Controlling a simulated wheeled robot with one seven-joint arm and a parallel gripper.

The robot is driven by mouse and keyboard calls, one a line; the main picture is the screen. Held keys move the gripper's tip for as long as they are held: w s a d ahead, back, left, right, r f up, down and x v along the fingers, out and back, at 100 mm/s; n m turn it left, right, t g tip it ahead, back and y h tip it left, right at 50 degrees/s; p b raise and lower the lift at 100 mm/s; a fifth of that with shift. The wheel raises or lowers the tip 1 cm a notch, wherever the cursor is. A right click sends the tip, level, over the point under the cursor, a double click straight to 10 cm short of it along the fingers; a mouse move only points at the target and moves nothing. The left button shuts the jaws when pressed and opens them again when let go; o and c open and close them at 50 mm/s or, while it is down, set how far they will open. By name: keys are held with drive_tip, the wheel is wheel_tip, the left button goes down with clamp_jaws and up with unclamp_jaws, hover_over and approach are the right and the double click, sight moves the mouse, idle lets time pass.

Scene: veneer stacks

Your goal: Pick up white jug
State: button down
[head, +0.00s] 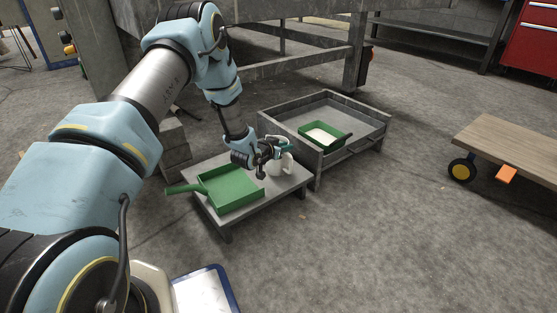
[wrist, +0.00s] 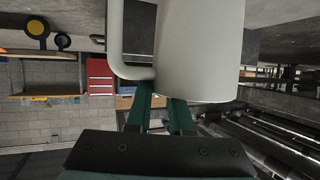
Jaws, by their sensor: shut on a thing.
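The white jug (head: 280,167) is at the far right part of the low grey table (head: 285,189) in the head view, partly hidden by my gripper (head: 273,152). In the wrist view the jug (wrist: 203,50) fills the top middle, its handle (wrist: 117,40) to the left. My gripper (wrist: 162,108) is shut on the jug, with its green fingers meeting it where handle and body join. The fingertips are hidden by the jug. I cannot tell whether the jug touches the table.
A green dustpan (head: 232,190) lies on the low table, left of the jug. A grey tray stand (head: 365,115) behind right holds a green pan (head: 309,139) with pale contents. A wooden trolley (head: 512,146) stands at the right. The floor in front is mostly clear.

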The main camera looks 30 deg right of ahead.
idle(0.9)
wheel_tip(320, 180, up, 10)
drive_tip(key=p, duration=0.4)
idle(0.7)
